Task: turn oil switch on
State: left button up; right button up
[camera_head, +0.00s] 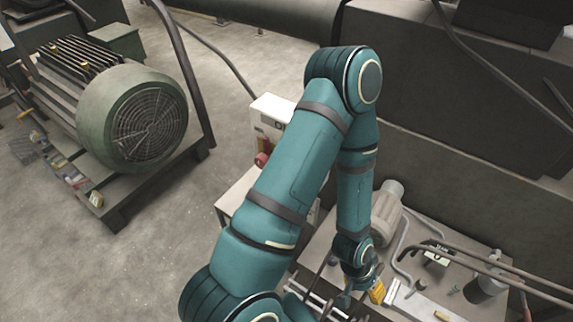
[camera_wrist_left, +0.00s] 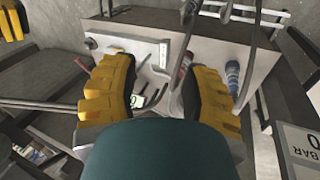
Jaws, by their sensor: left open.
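My left arm reaches over the unit with pipes (camera_head: 335,225), and its gripper (camera_head: 362,288) points down at it. In the wrist view the left gripper (camera_wrist_left: 161,78) is open, with its yellow fingers apart. Between and beyond them are a red part (camera_wrist_left: 184,66), a small green-and-white label (camera_wrist_left: 138,101) and pipes. Nothing is clearly gripped. The label also shows in the head view (camera_head: 437,254). I cannot tell which part is the oil switch. A yellow-and-black piece (camera_wrist_left: 12,20) at the wrist view's upper left resembles a finger of my right gripper.
A green motor (camera_head: 135,115) stands at the left on a dark frame. A white box (camera_head: 270,118) with a red knob (camera_head: 262,160) is behind my arm. Bent pipes (camera_head: 490,268) and a grey cylinder (camera_head: 485,288) crowd the unit's right side.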

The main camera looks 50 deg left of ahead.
aim_at(260, 160)
jog(key=j+u, duration=0.1)
jog(key=u, duration=0.3)
jog(key=j+u, duration=0.15)
jog(key=u, duration=0.2)
jog(key=j+u, duration=0.15)
jog(key=u, duration=0.25)
jog(key=j+u, duration=0.15)
jog(key=u, duration=0.25)
